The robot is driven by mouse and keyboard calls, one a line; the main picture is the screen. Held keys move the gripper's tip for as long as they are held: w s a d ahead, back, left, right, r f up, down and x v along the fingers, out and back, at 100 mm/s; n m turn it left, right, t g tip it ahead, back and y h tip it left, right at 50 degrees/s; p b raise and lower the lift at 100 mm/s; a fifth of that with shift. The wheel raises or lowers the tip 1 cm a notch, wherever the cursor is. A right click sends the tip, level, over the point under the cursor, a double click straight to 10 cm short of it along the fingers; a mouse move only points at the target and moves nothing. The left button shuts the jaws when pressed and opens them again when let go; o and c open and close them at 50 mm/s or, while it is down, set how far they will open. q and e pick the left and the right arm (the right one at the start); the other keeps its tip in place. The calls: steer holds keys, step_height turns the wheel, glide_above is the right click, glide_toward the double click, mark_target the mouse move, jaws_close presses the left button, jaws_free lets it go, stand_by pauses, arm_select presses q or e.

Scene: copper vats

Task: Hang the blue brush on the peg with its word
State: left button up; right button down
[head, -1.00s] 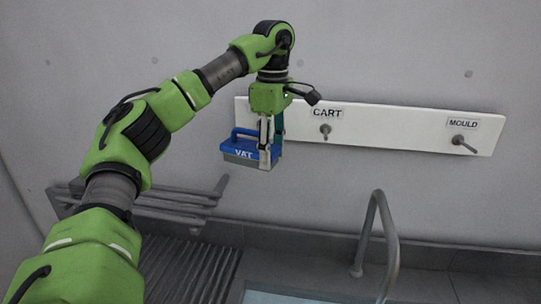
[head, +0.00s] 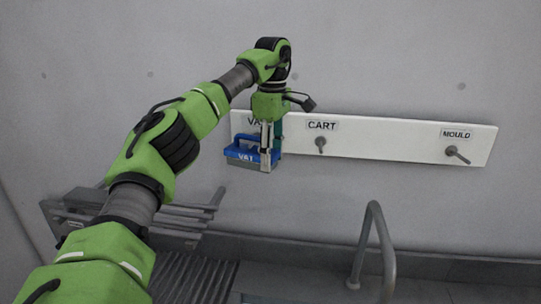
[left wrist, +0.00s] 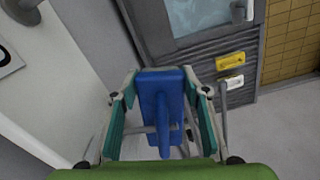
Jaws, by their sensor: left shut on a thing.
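The blue brush (head: 240,151), with the word VAT on its side, is held by my left gripper (head: 266,166). The gripper points down and is shut on the brush. In the left wrist view, the blue brush (left wrist: 163,105) sits between the two finger pairs. The white peg board (head: 385,146) is on the wall behind. Its left label (head: 254,121) reads VA, the rest covered by my gripper. The peg under it is hidden in the head view. The CART peg (head: 320,146) and MOULD peg (head: 457,155) are bare. My right gripper is out of view.
A grey tubular rail (head: 377,240) stands below the board at the right. A grey rack of bars (head: 165,222) is at the lower left. The wall in front of the CART and MOULD pegs is clear.

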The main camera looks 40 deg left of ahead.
arm_select(q)
steer(key=shift+w+a+r+p, duration=0.1)
steer(key=shift+w+a+p, duration=0.2)
steer(key=shift+w+p, duration=0.2)
steer(key=shift+w+a+f, duration=0.1)
steer(key=shift+f, duration=0.25)
steer(key=shift+w+a+f, duration=0.15)
steer(key=shift+w+f, duration=0.15)
steer(key=shift+w, duration=0.05)
steer(key=shift+s+f, duration=0.1)
steer(key=shift+f, duration=0.05)
steer(key=o, duration=1.1)
steer(key=shift+o, duration=1.1)
